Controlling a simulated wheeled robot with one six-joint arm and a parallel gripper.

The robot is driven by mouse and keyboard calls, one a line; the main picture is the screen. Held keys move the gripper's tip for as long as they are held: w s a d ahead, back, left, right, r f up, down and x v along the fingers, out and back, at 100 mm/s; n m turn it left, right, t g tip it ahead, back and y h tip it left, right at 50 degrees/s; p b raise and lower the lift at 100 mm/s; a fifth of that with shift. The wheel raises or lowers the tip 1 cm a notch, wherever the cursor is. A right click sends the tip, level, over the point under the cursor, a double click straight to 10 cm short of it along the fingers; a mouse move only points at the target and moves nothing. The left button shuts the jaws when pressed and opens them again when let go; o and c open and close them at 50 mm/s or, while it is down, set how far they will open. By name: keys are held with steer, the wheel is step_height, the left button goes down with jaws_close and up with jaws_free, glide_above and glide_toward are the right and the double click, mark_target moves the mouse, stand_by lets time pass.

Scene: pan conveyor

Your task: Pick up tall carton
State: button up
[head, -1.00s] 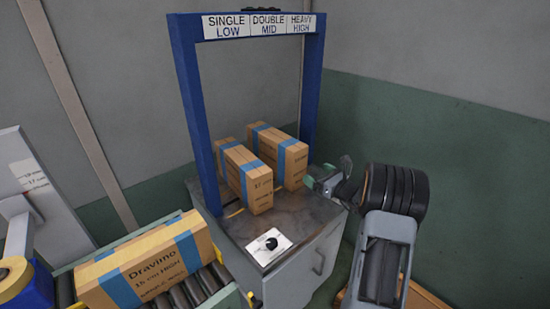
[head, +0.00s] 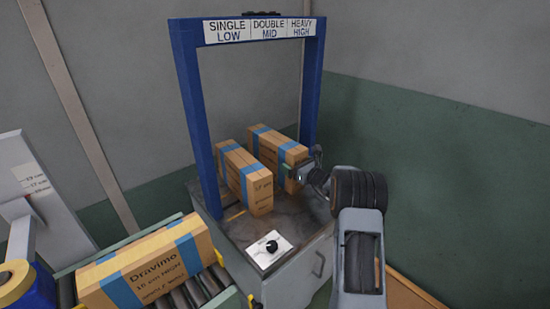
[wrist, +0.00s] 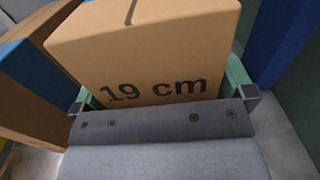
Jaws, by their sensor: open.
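The tall carton (head: 275,146), brown with a blue band, stands at the back right of the bench top under the blue frame. In the wrist view its near end (wrist: 150,50) reads "19 cm" and fills the space ahead of my palm. My gripper (head: 298,172) is at the near end of this carton. Its green fingers show on either side of the carton, open around its end; whether they touch it I cannot tell. The carton rests on the bench. Its far end is hidden in the wrist view.
A second banded carton (head: 244,178) stands close on the left, also seen in the wrist view (wrist: 28,85). The blue frame (head: 190,110) surrounds both cartons; its right post is near my gripper. A "Dravimo" carton (head: 150,265) lies on the roller conveyor (head: 205,287). A black knob (head: 271,246) sits in front.

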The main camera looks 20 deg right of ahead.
steer(key=shift+w+a, duration=0.1)
steer(key=shift+w, duration=0.1)
steer(key=shift+c, duration=0.3)
steer(key=c, duration=1)
steer(key=shift+r, duration=0.15)
steer(key=shift+c, duration=0.4)
